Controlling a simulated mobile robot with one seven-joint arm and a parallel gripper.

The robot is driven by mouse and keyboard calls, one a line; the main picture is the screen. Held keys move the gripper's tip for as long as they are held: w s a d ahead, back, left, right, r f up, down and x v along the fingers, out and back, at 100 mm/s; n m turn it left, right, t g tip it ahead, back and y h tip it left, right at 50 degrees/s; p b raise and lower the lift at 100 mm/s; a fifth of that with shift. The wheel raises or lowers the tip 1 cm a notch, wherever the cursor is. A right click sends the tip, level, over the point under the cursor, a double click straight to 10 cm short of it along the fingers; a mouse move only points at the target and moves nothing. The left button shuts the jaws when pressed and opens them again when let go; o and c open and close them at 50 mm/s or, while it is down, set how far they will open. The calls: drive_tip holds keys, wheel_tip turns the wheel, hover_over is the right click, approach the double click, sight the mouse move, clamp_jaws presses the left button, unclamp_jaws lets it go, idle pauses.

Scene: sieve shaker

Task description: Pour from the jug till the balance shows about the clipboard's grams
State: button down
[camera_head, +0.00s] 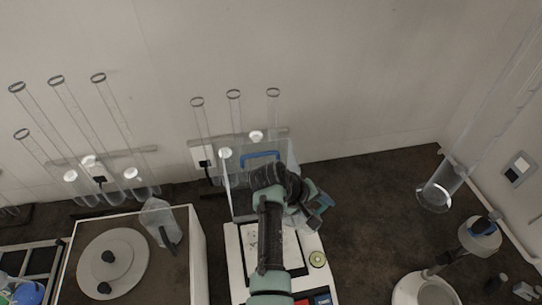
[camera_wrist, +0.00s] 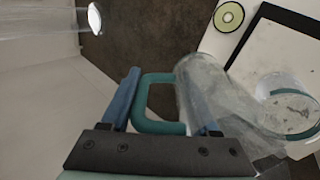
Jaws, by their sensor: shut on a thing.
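My gripper (camera_wrist: 162,85) is shut on the jug's teal handle (camera_wrist: 158,127), which sits between its blue fingers in the wrist view. The jug's clear body (camera_wrist: 210,95) lies right of the handle and looks tilted; its contents cannot be made out. The balance (camera_head: 235,262) is white, below my arm in the head view; its top also shows in the wrist view (camera_wrist: 222,40). I cannot read the balance or identify the clipboard.
A clear-walled box with a blue bar (camera_head: 262,155) stands behind my wrist. Left are a clear container (camera_head: 160,222) and a grey disc (camera_head: 113,262). Tall glass tubes (camera_head: 235,118) line the wall. Dark counter between is free.

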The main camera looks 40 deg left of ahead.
drive_tip(key=shift+s+a+r, duration=0.1)
drive_tip(key=shift+s+r, duration=0.05)
drive_tip(key=shift+r, duration=0.3)
drive_tip(key=shift+s+a+r+t+h, duration=0.15)
drive_tip(key=shift+s+r+t+h, duration=0.1)
drive_tip(key=shift+r+t+h, duration=0.4)
idle(1.8)
drive_tip(key=shift+s+r+t+b, duration=0.1)
drive_tip(key=shift+r+t+b, duration=0.15)
drive_tip(key=shift+t+b, duration=0.25)
idle(1.7)
